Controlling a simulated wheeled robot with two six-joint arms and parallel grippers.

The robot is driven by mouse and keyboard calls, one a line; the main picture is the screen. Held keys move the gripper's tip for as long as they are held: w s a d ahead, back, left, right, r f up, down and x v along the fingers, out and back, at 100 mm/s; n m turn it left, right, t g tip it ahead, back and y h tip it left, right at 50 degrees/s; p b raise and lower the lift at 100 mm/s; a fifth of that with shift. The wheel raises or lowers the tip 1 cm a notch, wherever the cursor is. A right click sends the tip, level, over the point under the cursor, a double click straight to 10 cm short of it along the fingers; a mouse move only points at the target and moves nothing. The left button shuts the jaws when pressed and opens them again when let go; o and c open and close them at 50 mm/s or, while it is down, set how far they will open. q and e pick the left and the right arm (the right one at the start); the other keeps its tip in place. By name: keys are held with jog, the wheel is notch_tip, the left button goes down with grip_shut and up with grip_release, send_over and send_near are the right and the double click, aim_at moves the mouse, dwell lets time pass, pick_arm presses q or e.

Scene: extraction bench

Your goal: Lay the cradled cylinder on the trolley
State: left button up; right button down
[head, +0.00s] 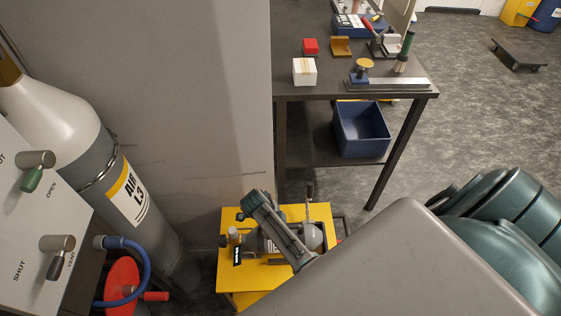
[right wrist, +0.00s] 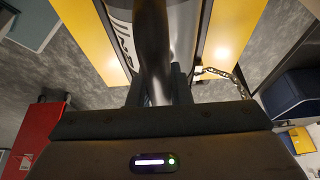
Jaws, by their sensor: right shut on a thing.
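A short grey cylinder (head: 313,236) lies level over a yellow frame (head: 233,216), low at the bottom middle of the head view. I cannot tell whether it rests on the frame or hangs just above it. A teal-grey part, likely of my right arm, covers its middle. In the right wrist view the cylinder (right wrist: 180,25) shows a dark-lettered label, with yellow panels (right wrist: 235,25) on both sides. My right gripper (right wrist: 157,88) is shut on the dark bar (right wrist: 152,45) that runs along the cylinder. My left gripper is not in view.
A tall AIR L3 cylinder (head: 152,215) stands at the left beside a valve panel (head: 25,215) and blue hose (head: 140,250). A dark bench (head: 415,92) with small items stands behind, with a blue bin (head: 360,130) on its lower shelf. Open floor lies right of the bench.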

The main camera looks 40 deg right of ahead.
jog(key=shift+w+f, duration=0.1)
jog(key=shift+f, duration=0.15)
dwell(0.3)
jog(key=c, duration=1.3)
grip_release()
jog(key=shift+o, duration=0.2)
jog(key=shift+s+f, duration=0.15)
jog(key=shift+s, duration=0.05)
jog(key=b+v, duration=0.2)
jog(key=v, duration=0.8)
jog(key=shift+w+a, duration=0.15)
jog(key=shift+r, duration=0.5)
